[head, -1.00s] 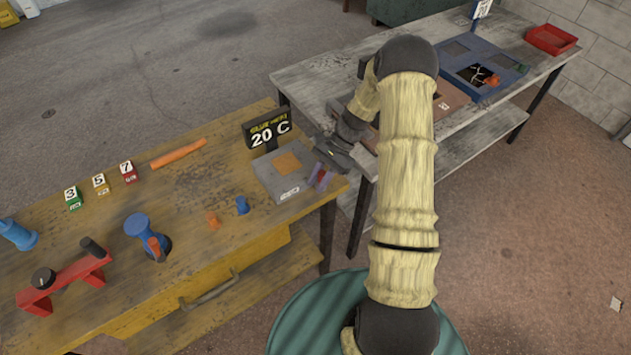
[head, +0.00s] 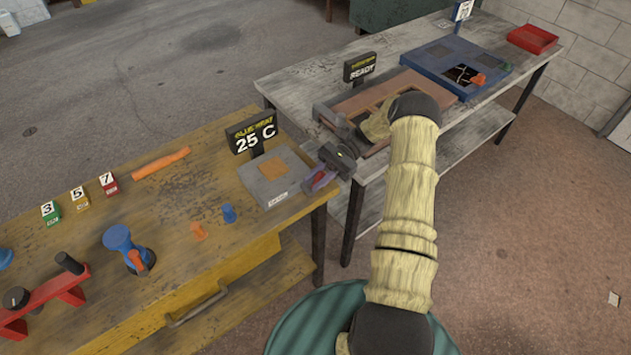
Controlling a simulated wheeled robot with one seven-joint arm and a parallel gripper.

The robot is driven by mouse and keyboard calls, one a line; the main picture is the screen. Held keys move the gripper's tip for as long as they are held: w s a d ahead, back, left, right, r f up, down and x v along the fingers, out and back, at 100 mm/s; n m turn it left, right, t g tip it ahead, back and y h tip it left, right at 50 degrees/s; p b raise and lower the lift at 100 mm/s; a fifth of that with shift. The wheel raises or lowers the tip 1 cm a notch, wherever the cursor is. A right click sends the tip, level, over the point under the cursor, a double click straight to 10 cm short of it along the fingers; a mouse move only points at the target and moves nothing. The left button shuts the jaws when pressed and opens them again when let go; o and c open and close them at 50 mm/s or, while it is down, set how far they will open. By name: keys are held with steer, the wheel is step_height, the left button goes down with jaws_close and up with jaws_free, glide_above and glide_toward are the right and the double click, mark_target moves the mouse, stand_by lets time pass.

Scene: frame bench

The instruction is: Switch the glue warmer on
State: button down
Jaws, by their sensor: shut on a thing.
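The glue warmer (head: 284,188) is a grey box with an orange patch on top, at the right end of the yellow bench. Its black sign (head: 252,136) reads 25 C. A small red and purple switch piece (head: 320,181) is at the warmer's right side. My gripper (head: 325,172) is shut on this piece, coming in from the right. The fingertips partly hide the piece, so its exact position is hard to tell.
An orange stick (head: 161,164) lies behind. The grey bench (head: 300,82) holds a brown frame (head: 365,102), a READY sign (head: 359,68), a blue tray (head: 420,62) and a red tray (head: 533,39).

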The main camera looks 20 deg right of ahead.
stand_by(0.3)
steer(key=c, duration=1.5)
jaws_free()
steer(key=shift+w+d, duration=0.1)
